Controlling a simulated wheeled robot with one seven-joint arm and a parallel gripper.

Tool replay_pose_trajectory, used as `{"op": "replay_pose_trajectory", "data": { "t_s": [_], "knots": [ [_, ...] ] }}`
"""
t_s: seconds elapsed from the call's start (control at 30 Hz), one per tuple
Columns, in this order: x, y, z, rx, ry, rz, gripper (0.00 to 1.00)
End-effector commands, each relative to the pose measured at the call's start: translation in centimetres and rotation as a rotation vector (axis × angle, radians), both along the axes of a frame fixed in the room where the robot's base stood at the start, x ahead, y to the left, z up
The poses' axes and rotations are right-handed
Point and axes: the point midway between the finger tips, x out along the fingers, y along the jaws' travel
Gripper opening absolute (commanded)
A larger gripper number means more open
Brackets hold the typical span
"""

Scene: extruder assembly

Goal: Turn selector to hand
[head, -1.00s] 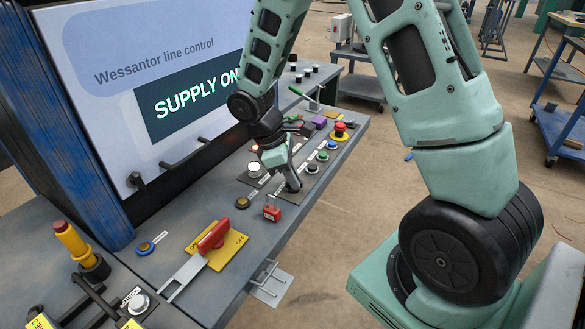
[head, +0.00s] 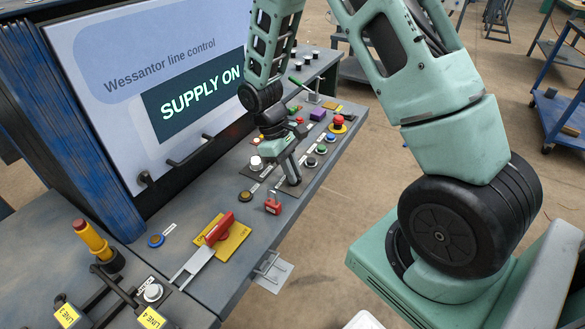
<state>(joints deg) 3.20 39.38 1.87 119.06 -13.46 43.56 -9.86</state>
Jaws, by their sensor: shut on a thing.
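My gripper (head: 291,178) points down at the sloping control panel (head: 237,270), in the right half of its row of controls. Its fingers are shut on a small selector at the panel surface. The fingers hide most of the selector, so its pointer and its position marks cannot be read. The wrist above is dark with a pale green part.
Close by are a red padlock-like block (head: 272,203), a white button (head: 256,163), a green button (head: 321,149) and a red mushroom button (head: 338,122). A red rotary handle (head: 219,229) sits on a yellow plate nearer. A large screen (head: 165,85) reading "SUPPLY ON" stands behind.

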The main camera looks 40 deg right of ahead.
Motion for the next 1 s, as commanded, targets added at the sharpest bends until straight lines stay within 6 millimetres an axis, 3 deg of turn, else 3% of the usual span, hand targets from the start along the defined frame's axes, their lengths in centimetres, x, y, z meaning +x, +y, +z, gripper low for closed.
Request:
{"op": "replay_pose_trajectory", "data": {
  "t_s": [0.27,0.3,0.37,0.73,0.87,1.0],
  "knots": [
    [0.1,0.0,0.0,0.001,-0.004,0.001,0.00],
    [0.1,0.1,0.0,0.001,-0.004,0.001,0.23],
    [0.1,0.0,0.0,0.001,-0.003,0.001,0.34],
    [0.3,0.1,0.6,0.000,-0.004,0.002,0.34],
    [1.0,0.3,2.4,0.000,-0.006,0.002,0.34],
    [2.2,0.8,5.3,0.000,-0.008,0.002,0.34]
  ]
}}
